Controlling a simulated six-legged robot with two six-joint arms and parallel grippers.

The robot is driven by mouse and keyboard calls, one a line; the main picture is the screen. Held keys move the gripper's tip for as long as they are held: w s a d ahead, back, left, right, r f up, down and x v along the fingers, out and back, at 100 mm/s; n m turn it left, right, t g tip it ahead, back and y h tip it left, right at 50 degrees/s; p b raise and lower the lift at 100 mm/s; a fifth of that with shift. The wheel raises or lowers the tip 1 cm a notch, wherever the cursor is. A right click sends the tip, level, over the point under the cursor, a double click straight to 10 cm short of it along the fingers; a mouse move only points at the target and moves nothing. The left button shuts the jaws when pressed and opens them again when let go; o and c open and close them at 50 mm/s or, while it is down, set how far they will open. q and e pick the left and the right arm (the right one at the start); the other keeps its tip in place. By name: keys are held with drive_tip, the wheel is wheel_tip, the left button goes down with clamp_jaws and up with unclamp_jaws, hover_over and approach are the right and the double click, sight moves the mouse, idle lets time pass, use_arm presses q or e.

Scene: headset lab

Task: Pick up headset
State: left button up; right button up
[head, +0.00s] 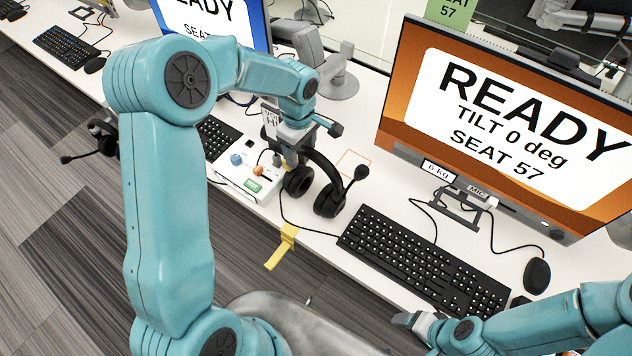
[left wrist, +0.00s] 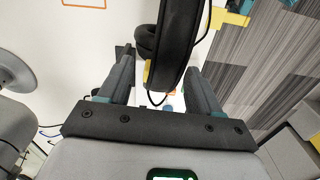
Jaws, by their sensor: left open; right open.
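A black headset (head: 330,200) with two ear cups and a boom mic sits on the white desk, left of the keyboard, its band rising towards my left gripper (head: 297,142). My left gripper is open at the top of the band. In the left wrist view, the headset's band (left wrist: 178,45) runs between the spread fingers of my left gripper (left wrist: 160,85), nearer the right finger; contact cannot be told. My right gripper (head: 412,320) is open and empty at the bottom right, near the keyboard's front end, far from the headset.
A control box (head: 247,178) with knobs stands left of the headset. A yellow bracket (head: 283,247) is on the desk edge. A keyboard (head: 420,258), mouse (head: 537,275) and monitor (head: 500,120) reading "SEAT 57" stand right. Another headset (head: 103,136) is at the left.

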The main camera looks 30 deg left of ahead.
use_arm(q)
drive_tip(key=shift+f, duration=0.5)
drive_tip(key=shift+s+a+f, duration=0.1)
drive_tip(key=shift+s, duration=0.1)
drive_tip(key=shift+w, duration=0.1)
drive_tip(key=c, duration=0.4)
clamp_jaws()
